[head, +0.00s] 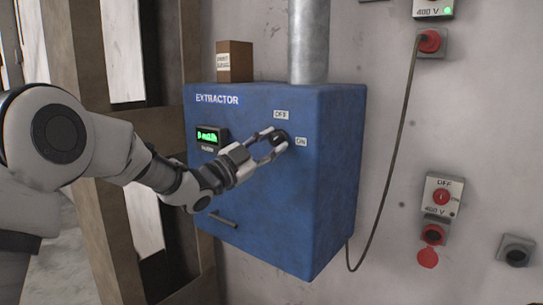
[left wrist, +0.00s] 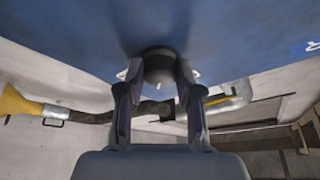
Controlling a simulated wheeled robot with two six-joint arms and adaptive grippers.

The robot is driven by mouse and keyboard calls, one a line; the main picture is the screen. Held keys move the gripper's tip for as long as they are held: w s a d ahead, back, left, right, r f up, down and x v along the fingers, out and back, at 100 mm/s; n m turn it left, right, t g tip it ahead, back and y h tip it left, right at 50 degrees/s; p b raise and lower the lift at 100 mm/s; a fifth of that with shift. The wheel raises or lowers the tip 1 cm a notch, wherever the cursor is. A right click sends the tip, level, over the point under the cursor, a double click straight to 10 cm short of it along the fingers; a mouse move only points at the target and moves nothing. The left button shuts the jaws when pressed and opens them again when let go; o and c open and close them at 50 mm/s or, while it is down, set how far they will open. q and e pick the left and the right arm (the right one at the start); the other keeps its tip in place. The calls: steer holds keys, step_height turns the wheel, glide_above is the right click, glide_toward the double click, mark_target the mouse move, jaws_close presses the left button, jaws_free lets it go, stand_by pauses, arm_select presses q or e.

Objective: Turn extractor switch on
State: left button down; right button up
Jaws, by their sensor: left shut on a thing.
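The blue extractor box (head: 285,210) hangs on the wall and carries the label EXTRACTOR at its upper left. Its dark round switch knob (head: 281,138) is on the front, with an OFF label above it and an ON label to its right. My left gripper (head: 272,143) is at the knob, its two fingers shut on either side of it. In the left wrist view the knob (left wrist: 159,68) sits between the fingertips of the gripper (left wrist: 158,79), against the blue face. I cannot tell clearly which label the knob points to. My right gripper is not in view.
A green-lit display (head: 208,136) and a handle (head: 223,219) are on the box front. A brown carton (head: 235,61) and a grey duct (head: 309,42) are on top. A cable (head: 399,130) hangs at right, near a red 400 V switch (head: 441,197).

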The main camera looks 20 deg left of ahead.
arm_select(q)
steer(key=m, duration=0.1)
steer(key=m+g, duration=0.1)
steer(key=m, duration=0.1)
steer(key=m+h+b, duration=0.1)
steer(key=shift+a+r+m+g, duration=0.15)
steer(key=shift+r+m+g, duration=0.15)
steer(key=shift+m+g, duration=0.1)
steer(key=m+g, duration=0.2)
steer(key=m, duration=0.2)
steer(key=shift+m, duration=0.4)
steer(key=c, duration=0.8)
jaws_free()
